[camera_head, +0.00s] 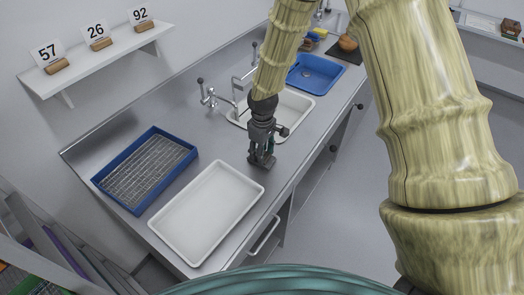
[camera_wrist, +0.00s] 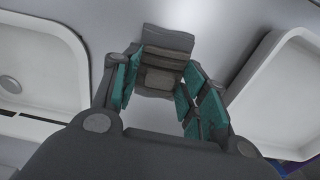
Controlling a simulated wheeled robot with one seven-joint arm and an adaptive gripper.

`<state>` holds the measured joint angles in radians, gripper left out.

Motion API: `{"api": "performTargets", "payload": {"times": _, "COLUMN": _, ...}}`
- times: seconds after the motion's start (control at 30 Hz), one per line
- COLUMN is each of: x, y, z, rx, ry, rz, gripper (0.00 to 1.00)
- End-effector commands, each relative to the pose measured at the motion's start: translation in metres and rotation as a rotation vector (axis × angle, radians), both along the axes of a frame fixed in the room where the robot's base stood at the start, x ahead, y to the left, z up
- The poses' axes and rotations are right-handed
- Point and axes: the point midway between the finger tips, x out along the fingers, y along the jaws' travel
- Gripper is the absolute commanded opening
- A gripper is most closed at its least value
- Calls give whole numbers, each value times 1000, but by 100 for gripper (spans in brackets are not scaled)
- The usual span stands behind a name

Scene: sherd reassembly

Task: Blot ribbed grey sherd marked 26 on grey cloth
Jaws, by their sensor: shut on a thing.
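My gripper (camera_head: 262,160) points down over the steel counter, between the white sink and the white tray. In the wrist view its teal-padded fingers (camera_wrist: 157,88) are shut on a grey ribbed sherd (camera_wrist: 162,56). The sherd has a rough, uneven far edge and bands across it; no number is readable on it. In the head view the sherd is mostly hidden by my gripper. I cannot tell whether it touches the counter. I cannot make out a grey cloth for certain in either view. A card reading 26 (camera_head: 96,32) stands on the wall shelf.
The empty white tray (camera_head: 207,212) lies near the front edge. A blue tray with a wire rack (camera_head: 146,168) is left of it. The white sink (camera_head: 299,108) with taps is behind my gripper. A blue basin (camera_head: 318,72) and brown pot (camera_head: 348,43) stand farther back.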

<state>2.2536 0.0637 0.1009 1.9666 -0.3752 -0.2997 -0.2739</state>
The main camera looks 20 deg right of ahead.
Motion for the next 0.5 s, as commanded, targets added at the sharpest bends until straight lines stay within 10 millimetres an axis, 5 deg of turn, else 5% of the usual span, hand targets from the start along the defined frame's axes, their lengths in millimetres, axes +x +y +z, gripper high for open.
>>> {"api": "performTargets", "payload": {"times": 0.5, "x": 0, "y": 0, "z": 19, "rx": 0, "ry": 0, "rz": 0, "gripper": 18}}
